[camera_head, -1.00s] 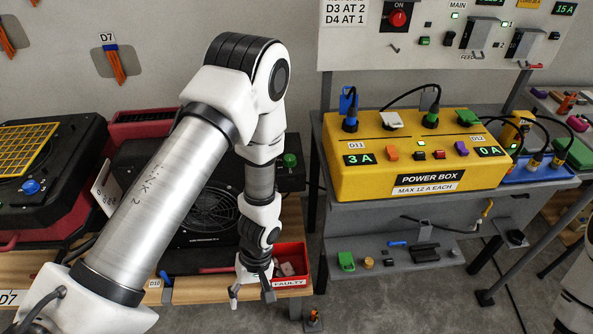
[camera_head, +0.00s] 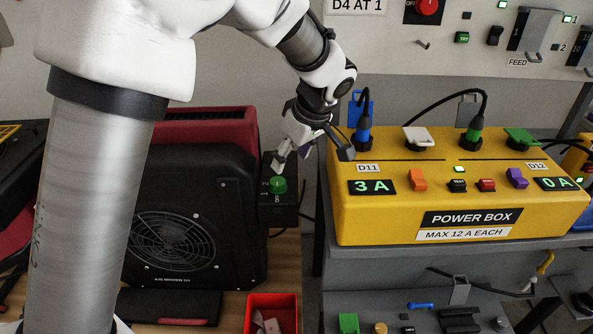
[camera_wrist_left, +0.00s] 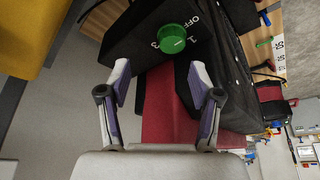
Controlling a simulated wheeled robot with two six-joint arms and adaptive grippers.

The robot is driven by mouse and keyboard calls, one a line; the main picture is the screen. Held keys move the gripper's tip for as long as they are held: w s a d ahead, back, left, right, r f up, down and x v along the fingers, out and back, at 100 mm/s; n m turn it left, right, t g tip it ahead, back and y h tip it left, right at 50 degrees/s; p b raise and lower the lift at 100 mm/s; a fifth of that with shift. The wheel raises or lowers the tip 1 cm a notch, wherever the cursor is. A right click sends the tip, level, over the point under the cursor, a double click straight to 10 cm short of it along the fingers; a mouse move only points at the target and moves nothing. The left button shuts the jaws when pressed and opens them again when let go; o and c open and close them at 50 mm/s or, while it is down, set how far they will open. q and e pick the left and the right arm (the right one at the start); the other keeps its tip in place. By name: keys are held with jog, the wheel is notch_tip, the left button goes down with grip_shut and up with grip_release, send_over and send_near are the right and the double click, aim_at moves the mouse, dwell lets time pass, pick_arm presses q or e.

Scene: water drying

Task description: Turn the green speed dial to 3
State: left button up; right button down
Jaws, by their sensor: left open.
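The green speed dial (camera_head: 278,185) sits on a black control box (camera_head: 285,212) at the right side of the black fan dryer (camera_head: 190,240). It also shows in the left wrist view (camera_wrist_left: 172,38), where OFF, 1 and 3 are printed around it. I cannot clearly tell which mark it points to. My left gripper (camera_head: 312,155) is open and empty just above and beside the dial. In the left wrist view its two fingers (camera_wrist_left: 160,72) are spread, with the dial beyond the tips and no contact visible. My right gripper is not in view.
A yellow power box (camera_head: 450,185) with plugged cables stands close on the right, near my left gripper's right finger. Its displays read 3 A and 0 A. A red bin (camera_head: 262,305) stands below the dial. A grey wall panel (camera_head: 470,50) is behind.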

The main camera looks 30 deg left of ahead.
aim_at(278, 180)
pick_arm(q)
jog(key=shift+s+a+f, duration=0.25)
jog(key=shift+s+f, duration=0.2)
jog(key=shift+s, duration=0.1)
jog(key=shift+s+a+f, duration=0.25)
jog(key=shift+s+f, duration=0.15)
jog(key=shift+s, duration=0.1)
jog(key=x, duration=0.3)
jog(key=b+x, duration=0.1)
jog(key=x, duration=0.1)
jog(key=shift+w+f, duration=0.1)
jog(key=shift+w, duration=0.3)
jog(key=shift+s+r, duration=0.2)
jog(key=shift+w+f, duration=0.1)
jog(key=c, duration=1.1)
